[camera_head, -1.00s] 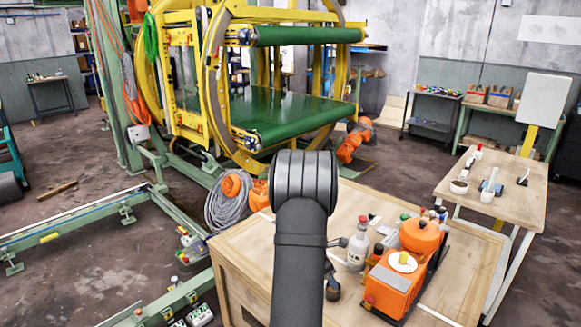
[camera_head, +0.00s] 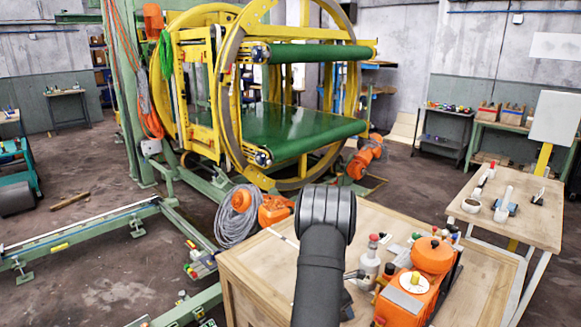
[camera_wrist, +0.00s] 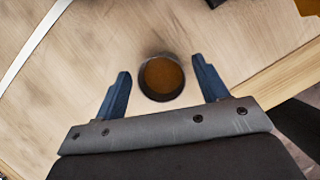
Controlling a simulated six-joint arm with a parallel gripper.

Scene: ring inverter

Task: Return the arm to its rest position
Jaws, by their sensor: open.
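My black arm stands in the foreground of the head view, over the wooden crate-like table (camera_head: 262,262). In the wrist view my gripper (camera_wrist: 161,67) has two blue fingers spread wide apart, and it is open. A round dark-rimmed thing with a brown inside (camera_wrist: 162,78) shows between the fingers, with a gap on both sides. I cannot tell its height or its distance from the fingers. In the head view the arm hides most of the gripper.
Right of my arm stand a white bottle (camera_head: 368,267) and an orange machine (camera_head: 408,300) with small items around it. A side table (camera_head: 522,220) is further right. A coiled grey cable (camera_head: 237,222) and the yellow ring frame with green belts (camera_head: 290,130) are behind.

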